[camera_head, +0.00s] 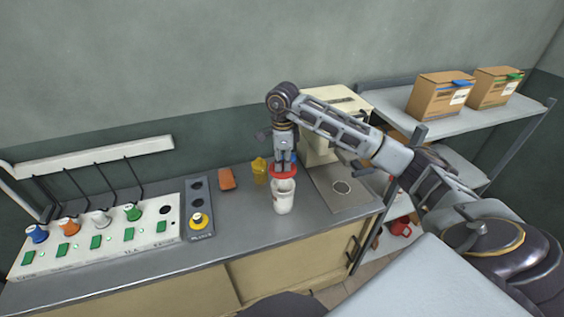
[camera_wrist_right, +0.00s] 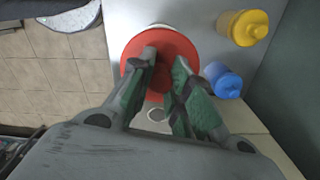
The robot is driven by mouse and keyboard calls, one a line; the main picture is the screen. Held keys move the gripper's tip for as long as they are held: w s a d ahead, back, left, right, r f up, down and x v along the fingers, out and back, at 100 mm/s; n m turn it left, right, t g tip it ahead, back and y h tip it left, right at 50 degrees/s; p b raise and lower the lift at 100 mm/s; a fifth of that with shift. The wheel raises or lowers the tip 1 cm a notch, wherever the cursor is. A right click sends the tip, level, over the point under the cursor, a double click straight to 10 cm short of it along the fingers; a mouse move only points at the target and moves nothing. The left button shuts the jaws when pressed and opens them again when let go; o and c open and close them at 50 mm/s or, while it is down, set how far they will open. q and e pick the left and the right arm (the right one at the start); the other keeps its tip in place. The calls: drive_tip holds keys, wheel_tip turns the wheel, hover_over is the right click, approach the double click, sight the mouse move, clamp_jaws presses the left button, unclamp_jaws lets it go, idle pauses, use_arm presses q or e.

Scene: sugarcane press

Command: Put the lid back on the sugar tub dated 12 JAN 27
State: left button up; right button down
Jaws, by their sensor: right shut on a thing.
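A white tub (camera_head: 284,197) stands on the grey counter, and its front print is too small to read. My right gripper (camera_head: 284,165) is shut on a red lid (camera_head: 283,172), right above the tub's mouth. The head view shows the lid slightly above and behind the tub's rim. In the right wrist view the red lid (camera_wrist_right: 160,60) lies between the green-padded fingers of the gripper (camera_wrist_right: 163,65). The lid hides nearly all of the tub there, leaving a pale edge at its top. My left gripper does not show.
A blue container (camera_wrist_right: 224,80) is close by in the right wrist view. A beige machine (camera_head: 325,150) is behind right. A panel with coloured knobs (camera_head: 100,235) fills the counter's left.

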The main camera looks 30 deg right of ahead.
sight(283, 168)
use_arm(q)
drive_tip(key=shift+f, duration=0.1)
use_arm(e)
drive_tip(key=shift+f, duration=0.15)
drive_tip(key=shift+f+b, duration=0.7)
drive_tip(key=shift+f, duration=0.35)
drive_tip(key=shift+f+b, duration=0.55)
drive_tip(key=shift+f, duration=0.4)
drive_tip(key=shift+f+b, duration=0.6)
drive_tip(key=shift+f, duration=0.3)
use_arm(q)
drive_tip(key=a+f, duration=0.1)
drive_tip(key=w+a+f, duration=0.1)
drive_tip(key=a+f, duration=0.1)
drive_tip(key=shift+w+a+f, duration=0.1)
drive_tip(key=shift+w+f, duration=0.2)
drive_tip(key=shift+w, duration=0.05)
use_arm(e)
drive_tip(key=shift+f, duration=0.15)
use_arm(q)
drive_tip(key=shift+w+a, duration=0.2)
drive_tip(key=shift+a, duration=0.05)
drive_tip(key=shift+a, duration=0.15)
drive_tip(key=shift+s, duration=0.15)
